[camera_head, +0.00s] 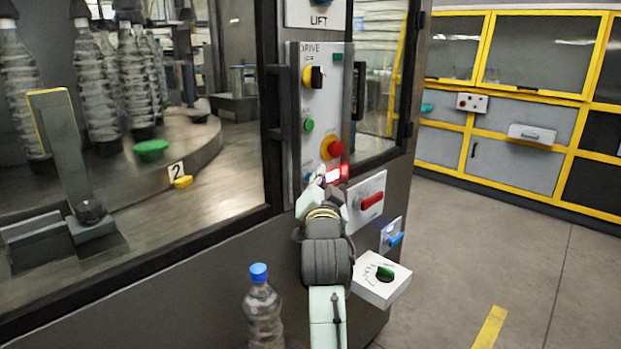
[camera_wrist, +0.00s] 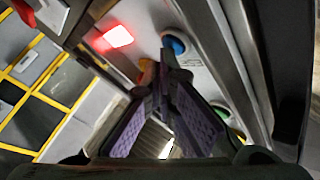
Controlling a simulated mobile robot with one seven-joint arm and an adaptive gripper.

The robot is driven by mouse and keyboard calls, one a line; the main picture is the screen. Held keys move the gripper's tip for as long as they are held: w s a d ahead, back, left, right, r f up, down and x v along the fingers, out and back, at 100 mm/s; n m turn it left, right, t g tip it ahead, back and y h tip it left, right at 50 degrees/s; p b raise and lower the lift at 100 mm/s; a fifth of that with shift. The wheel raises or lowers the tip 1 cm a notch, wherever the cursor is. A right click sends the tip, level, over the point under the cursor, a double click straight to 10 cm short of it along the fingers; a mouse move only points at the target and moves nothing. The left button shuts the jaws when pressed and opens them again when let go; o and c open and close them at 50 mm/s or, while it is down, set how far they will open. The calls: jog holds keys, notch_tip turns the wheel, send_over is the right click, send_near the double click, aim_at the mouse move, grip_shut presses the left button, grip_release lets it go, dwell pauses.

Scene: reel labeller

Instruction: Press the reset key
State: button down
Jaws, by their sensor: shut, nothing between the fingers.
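The control panel (camera_head: 328,110) is a pale upright plate on the machine's door post. It carries a red mushroom button on a yellow base (camera_head: 331,148), a green button (camera_head: 309,125) and a lit red lamp (camera_head: 336,173). A blue button (camera_wrist: 175,45) shows in the wrist view beside the lit lamp (camera_wrist: 118,36); I cannot read a label naming the reset key. My gripper (camera_wrist: 163,75) is shut and empty, its tips in front of the panel near the blue button. I cannot tell whether they touch. In the head view my gripper (camera_head: 320,182) partly hides the panel's lower end.
A box with a red handle (camera_head: 371,201), a blue-handled switch (camera_head: 394,239) and a box with a green knob (camera_head: 384,273) stick out right of my arm. A bottle with a blue cap (camera_head: 262,305) stands left of it. Open floor (camera_head: 500,240) lies to the right.

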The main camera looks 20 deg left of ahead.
jog(key=shift+a, duration=0.2)
jog(key=shift+d, duration=0.1)
jog(key=shift+s+d, duration=0.25)
jog(key=shift+d, duration=0.5)
jog(key=shift+d, duration=0.1)
jog(key=d, duration=0.1)
jog(key=s+d, duration=0.1)
jog(key=d, duration=0.2)
jog(key=shift+s+d+p, duration=0.25)
jog(key=shift+s+p, duration=0.05)
jog(key=shift+s, duration=0.05)
dwell(0.6)
